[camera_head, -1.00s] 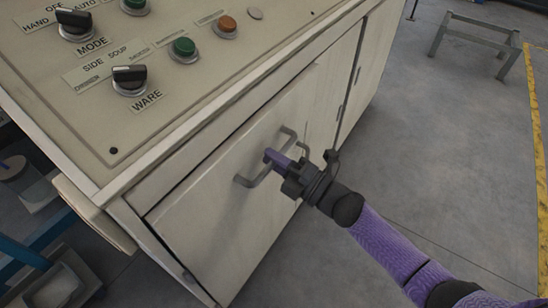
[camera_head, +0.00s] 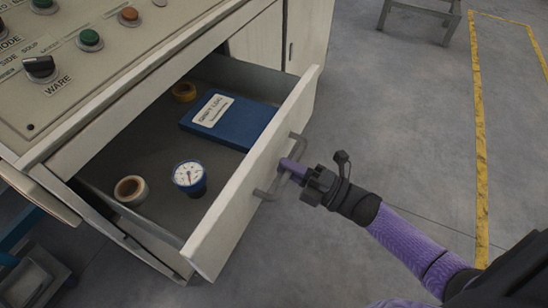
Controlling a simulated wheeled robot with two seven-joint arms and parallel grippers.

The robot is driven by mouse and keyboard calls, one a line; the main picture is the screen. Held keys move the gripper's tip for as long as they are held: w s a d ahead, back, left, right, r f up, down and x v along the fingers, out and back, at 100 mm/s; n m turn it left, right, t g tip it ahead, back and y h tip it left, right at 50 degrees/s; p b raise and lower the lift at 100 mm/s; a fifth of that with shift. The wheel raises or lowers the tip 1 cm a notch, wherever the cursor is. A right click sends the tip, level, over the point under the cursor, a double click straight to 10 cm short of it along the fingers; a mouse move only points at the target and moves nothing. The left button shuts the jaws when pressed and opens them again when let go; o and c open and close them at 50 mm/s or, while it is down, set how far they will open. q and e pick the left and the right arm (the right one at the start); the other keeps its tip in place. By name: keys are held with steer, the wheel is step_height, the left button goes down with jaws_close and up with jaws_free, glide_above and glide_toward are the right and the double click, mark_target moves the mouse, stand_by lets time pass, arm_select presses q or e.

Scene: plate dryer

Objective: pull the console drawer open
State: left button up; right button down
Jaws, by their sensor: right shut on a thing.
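The console drawer (camera_head: 228,220) stands pulled out from the console (camera_head: 150,58), and its inside shows. Its grey bar handle (camera_head: 268,192) is on the front panel. My right gripper (camera_head: 291,169) is shut on the handle, with purple fingertips around the bar. The exact contact is partly hidden by the gripper. My left gripper is not in view.
In the drawer lie a blue book (camera_head: 228,121), a blue gauge (camera_head: 189,178), a tape roll (camera_head: 131,190) and a yellow roll (camera_head: 184,92). A grey metal stand (camera_head: 420,17) is at the top right.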

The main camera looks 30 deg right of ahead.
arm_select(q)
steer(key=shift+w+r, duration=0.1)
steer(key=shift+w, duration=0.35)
arm_select(e)
steer(key=shift+v, duration=1)
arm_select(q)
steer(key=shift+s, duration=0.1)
arm_select(e)
steer(key=shift+r, duration=0.2)
steer(key=c, duration=0.7)
jaws_free()
steer(key=shift+d, duration=0.1)
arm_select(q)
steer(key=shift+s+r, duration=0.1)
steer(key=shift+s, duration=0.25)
arm_select(e)
steer(key=shift+o, duration=0.3)
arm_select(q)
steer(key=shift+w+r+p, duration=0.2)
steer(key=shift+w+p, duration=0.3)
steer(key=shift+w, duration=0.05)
arm_select(e)
steer(key=v, duration=1)
